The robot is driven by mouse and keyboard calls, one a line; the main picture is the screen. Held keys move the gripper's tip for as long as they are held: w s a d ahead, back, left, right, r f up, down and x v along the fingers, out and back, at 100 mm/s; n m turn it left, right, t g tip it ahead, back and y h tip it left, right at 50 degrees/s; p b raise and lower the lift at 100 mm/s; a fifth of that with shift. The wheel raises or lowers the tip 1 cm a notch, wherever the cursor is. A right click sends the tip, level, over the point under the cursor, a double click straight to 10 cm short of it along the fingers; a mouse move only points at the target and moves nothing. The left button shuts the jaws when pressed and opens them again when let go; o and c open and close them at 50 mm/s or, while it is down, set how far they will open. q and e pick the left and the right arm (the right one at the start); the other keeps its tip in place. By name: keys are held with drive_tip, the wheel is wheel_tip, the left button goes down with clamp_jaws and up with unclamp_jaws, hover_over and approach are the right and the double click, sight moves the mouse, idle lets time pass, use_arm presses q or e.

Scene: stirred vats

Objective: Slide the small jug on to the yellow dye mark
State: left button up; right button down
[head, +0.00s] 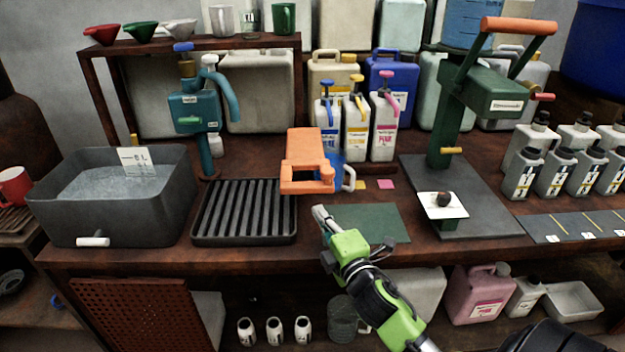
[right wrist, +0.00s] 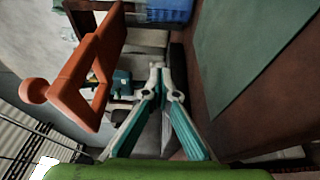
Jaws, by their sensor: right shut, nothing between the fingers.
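The small jug (head: 348,178) stands on the bench, with a white handle on its right and a blue body mostly hidden behind an orange bracket-like object (head: 304,160). The yellow dye mark (head: 360,184) is a small flat patch on the bench just right of the jug, partly hidden by it. My right gripper (head: 320,213) is shut and empty, in front of the jug and apart from it, by the left edge of the green mat. Its closed fingertips also show in the right wrist view (right wrist: 160,72). My left gripper is not in view.
A pink mark (head: 387,184) lies right of the yellow one. The green mat (head: 370,221) lies in front. A ribbed black tray (head: 245,212) is at the left, and a green press (head: 447,130) stands at the right. Pump bottles (head: 356,132) stand behind the jug.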

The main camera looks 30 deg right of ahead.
drive_tip(key=b+x, duration=0.1)
drive_tip(key=x, duration=1.4)
drive_tip(key=d, duration=0.1)
drive_tip(key=s+d, duration=0.1)
drive_tip(key=shift+d+f, duration=0.1)
drive_tip(key=shift+d, duration=0.25)
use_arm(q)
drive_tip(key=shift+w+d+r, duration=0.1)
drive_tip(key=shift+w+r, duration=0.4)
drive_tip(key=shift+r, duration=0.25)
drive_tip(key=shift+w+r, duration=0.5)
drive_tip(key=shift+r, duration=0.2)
use_arm(e)
drive_tip(key=shift+s+d, duration=0.25)
drive_tip(key=shift+d, duration=0.15)
drive_tip(key=shift+s, duration=0.1)
